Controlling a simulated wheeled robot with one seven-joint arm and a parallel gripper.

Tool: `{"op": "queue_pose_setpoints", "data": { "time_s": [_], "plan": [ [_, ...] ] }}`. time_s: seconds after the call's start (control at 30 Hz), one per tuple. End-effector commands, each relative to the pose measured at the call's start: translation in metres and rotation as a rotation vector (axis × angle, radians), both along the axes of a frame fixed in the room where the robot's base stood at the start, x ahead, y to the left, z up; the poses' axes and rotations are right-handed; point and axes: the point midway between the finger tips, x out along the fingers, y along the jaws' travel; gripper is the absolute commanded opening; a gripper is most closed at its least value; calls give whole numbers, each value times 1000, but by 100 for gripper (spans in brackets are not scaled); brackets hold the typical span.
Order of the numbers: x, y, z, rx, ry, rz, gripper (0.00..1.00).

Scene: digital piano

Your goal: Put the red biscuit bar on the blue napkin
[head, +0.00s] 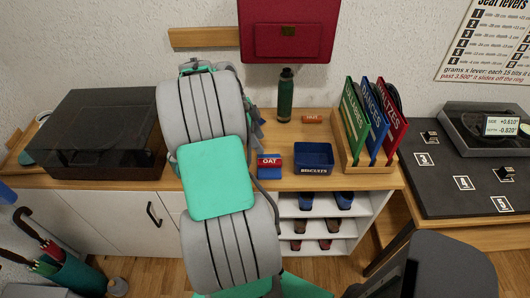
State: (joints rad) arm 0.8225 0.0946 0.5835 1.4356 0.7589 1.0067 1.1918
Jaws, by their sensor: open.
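A small block marked OAT (269,161) lies near the front edge of the wooden counter, left of a dark blue box. Its upper part is red with a white label. Blue shows below the label, and I cannot tell whether that is part of the block or a cloth under it. An orange-red bar (312,119) lies farther back, right of a green bottle. No blue napkin can be made out clearly. My arm rises over the counter left of the OAT block and hides the surface behind it. My gripper is hidden behind my arm.
The dark blue box (314,158) is marked BISCUITS. The green bottle (285,96) stands upright at the back. A wooden record rack (363,160) stands to the right. A dark-lidded case (104,133) fills the left. Some bare counter (290,137) shows between the bottle and the box.

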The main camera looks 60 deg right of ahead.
Motion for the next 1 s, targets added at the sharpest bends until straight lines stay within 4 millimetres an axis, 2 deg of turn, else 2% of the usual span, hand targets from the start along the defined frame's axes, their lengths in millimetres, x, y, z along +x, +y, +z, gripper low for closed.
{"op": "queue_pose_setpoints", "data": {
  "time_s": [0.17, 0.27, 0.37, 0.4, 0.47, 0.5, 0.6, 0.7, 0.8, 0.87, 1.0],
  "plan": [
    [5, 3, 11, 1, -1, 4, 50],
    [23, 17, 21, 17, -11, 129, 50],
    [72, 69, 45, 68, -34, 529, 50],
    [93, 103, 56, 92, -41, 760, 50],
    [119, 165, 71, 125, -43, 1148, 50],
    [129, 209, 77, 139, -40, 1411, 50],
    [130, 310, 83, 144, -16, 2011, 50],
    [112, 380, 80, 123, 13, 2444, 50],
    [99, 413, 76, 101, 31, 2656, 50],
    [96, 420, 74, 100, 35, 2698, 50],
    [96, 419, 74, 102, 37, 2698, 50]
  ]
}}
